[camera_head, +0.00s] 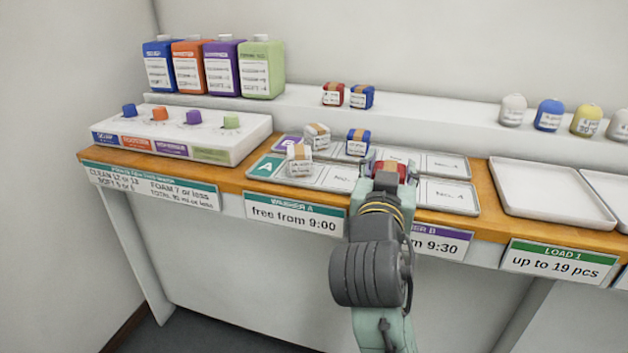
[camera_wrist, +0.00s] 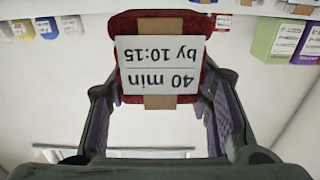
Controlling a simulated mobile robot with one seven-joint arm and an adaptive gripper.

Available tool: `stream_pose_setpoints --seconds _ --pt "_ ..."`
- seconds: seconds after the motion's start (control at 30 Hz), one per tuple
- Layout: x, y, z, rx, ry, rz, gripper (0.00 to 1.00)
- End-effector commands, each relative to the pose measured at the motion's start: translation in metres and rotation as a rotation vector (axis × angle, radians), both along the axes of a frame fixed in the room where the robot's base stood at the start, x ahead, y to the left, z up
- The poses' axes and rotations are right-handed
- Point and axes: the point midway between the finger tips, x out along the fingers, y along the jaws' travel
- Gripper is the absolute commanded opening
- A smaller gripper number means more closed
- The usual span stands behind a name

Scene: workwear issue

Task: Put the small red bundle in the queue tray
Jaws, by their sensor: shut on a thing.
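My gripper (camera_head: 391,174) is shut on a red bundle (camera_head: 394,164) with a tan band, over the right part of the numbered trays. In the wrist view the red bundle (camera_wrist: 122,88) sits between the fingers, its white label reading "40 min by 10:15" upside down. The front tray (camera_head: 458,197) has a teal "A" end and numbered slots; the tray behind it (camera_head: 458,164) has a purple "B" end. A white bundle (camera_head: 299,160) is on tray A. Another white bundle (camera_head: 317,136) and a blue one (camera_head: 358,142) are on tray B. My arm hides part of tray A.
Another red bundle (camera_head: 333,95) and a blue bundle (camera_head: 361,97) stand on the back shelf. Coloured jugs (camera_head: 262,68) and a dial panel (camera_head: 180,135) are at left. An empty white tray (camera_head: 552,188) is at right, with several small rounded containers (camera_head: 549,115) behind.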

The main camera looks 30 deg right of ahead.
Motion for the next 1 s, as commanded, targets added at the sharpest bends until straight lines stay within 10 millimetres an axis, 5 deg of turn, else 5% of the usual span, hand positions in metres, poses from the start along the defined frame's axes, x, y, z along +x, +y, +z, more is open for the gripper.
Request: stream_pose_setpoints --seconds 0.17,0.63,1.0 --pt "0.016 -0.007 -0.002 0.0 0.004 -0.007 0.18" --pt "0.133 -0.032 -0.012 -0.002 0.006 -0.007 0.18" --pt "0.151 -0.038 -0.037 0.002 0.004 -0.009 0.18"
